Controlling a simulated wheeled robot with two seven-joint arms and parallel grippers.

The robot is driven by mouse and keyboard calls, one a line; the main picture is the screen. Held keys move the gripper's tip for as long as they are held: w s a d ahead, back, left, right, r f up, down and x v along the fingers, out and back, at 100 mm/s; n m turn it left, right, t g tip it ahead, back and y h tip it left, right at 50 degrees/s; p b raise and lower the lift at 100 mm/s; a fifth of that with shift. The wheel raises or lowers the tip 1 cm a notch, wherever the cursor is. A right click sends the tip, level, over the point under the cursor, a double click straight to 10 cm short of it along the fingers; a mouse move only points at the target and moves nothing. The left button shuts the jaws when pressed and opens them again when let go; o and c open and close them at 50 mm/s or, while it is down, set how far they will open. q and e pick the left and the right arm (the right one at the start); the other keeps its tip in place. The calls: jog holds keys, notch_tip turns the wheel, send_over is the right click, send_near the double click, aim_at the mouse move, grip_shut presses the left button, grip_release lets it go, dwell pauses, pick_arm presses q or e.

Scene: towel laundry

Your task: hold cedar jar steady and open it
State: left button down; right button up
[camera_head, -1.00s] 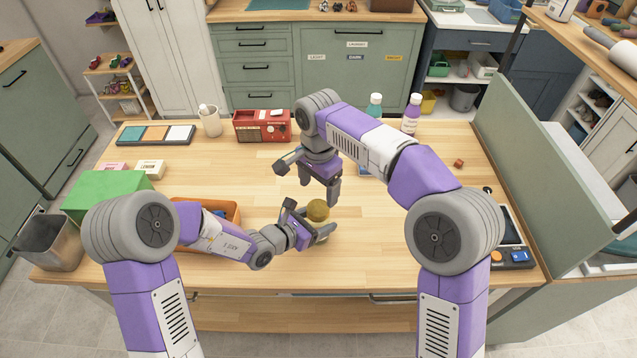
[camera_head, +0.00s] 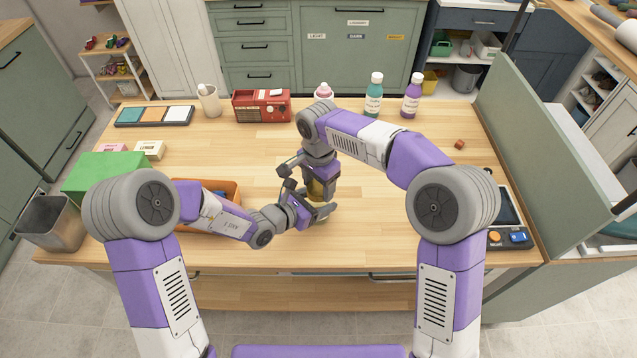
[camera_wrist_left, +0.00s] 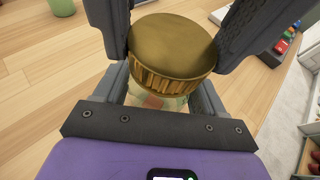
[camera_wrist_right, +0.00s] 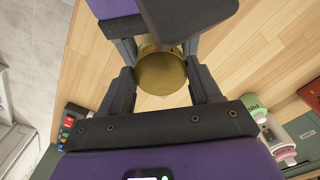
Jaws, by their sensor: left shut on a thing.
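The cedar jar has a ribbed gold-brown lid, which fills the middle of the left wrist view (camera_wrist_left: 172,45); a little of its clear body (camera_wrist_left: 155,101) shows below. The lid also shows from above in the right wrist view (camera_wrist_right: 161,75). My left gripper (camera_head: 312,204) is shut on the jar's body low over the table, from the left side. My right gripper (camera_head: 317,186) points down from above, with its fingers on both sides of the lid. They lie very close to the rim; I cannot tell whether they press on it. Most of the jar's body is hidden.
An orange bin (camera_head: 232,190) stands close behind my left forearm. A scale (camera_head: 508,237) is at the right edge.

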jog(key=c, duration=0.6)
pick_arm(q)
jog(key=shift+w+a, duration=0.1)
pick_arm(e)
jog(key=n, duration=1.2)
jog(key=shift+d, duration=0.1)
jog(key=n, duration=0.3)
jog(key=shift+n, duration=0.4)
jog(key=n, duration=1)
jog(key=shift+r, duration=0.2)
jog(key=shift+r, duration=1)
